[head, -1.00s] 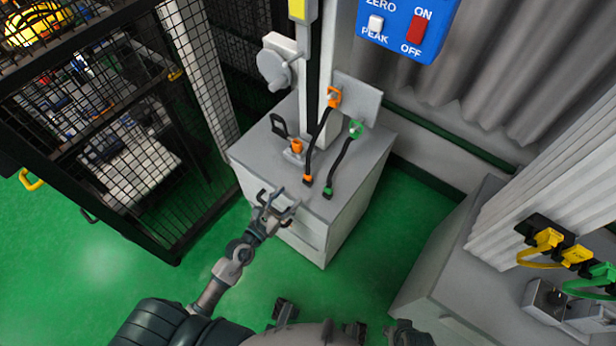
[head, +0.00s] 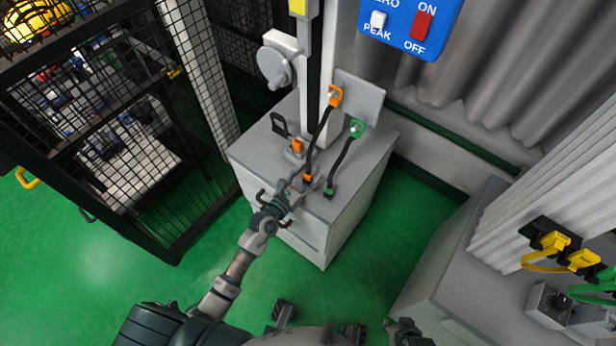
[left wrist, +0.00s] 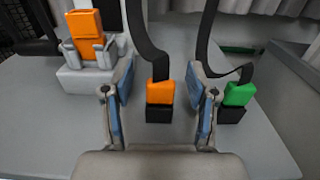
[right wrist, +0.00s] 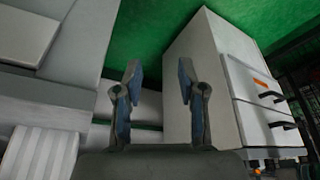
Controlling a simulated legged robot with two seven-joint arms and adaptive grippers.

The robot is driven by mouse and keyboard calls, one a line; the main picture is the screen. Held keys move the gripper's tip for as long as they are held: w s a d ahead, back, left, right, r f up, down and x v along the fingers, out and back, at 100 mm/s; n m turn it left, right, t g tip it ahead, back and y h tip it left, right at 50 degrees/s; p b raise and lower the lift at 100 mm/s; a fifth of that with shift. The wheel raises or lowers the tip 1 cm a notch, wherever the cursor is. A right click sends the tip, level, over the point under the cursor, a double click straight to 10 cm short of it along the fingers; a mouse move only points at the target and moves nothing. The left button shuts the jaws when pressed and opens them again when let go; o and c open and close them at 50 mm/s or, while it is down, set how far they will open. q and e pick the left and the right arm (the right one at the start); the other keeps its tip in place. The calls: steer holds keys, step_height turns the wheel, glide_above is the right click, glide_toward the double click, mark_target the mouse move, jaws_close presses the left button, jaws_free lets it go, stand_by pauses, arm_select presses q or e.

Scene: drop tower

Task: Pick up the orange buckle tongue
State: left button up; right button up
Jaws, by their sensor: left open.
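The orange buckle tongue (head: 308,178), with a black lower end, hangs on a black strap and rests on the grey cabinet top. In the left wrist view the tongue (left wrist: 160,93) lies centred between my left fingers, with a gap on both sides. My left gripper (head: 299,188) is open at the cabinet's front edge, close to the tongue. My right gripper (right wrist: 159,78) is open and empty, away from the cabinet top. A second orange piece (left wrist: 85,28) sits upright in a grey holder to the left.
A green tongue (left wrist: 239,94) on another black strap lies just right of my left fingers. The grey holder (left wrist: 75,82) stands on the left. A white post (head: 331,110) rises behind. A black mesh cage (head: 110,150) is at left. Yellow tongues (head: 552,241) are at far right.

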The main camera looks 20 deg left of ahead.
arm_select(q)
steer(key=c, duration=0.9)
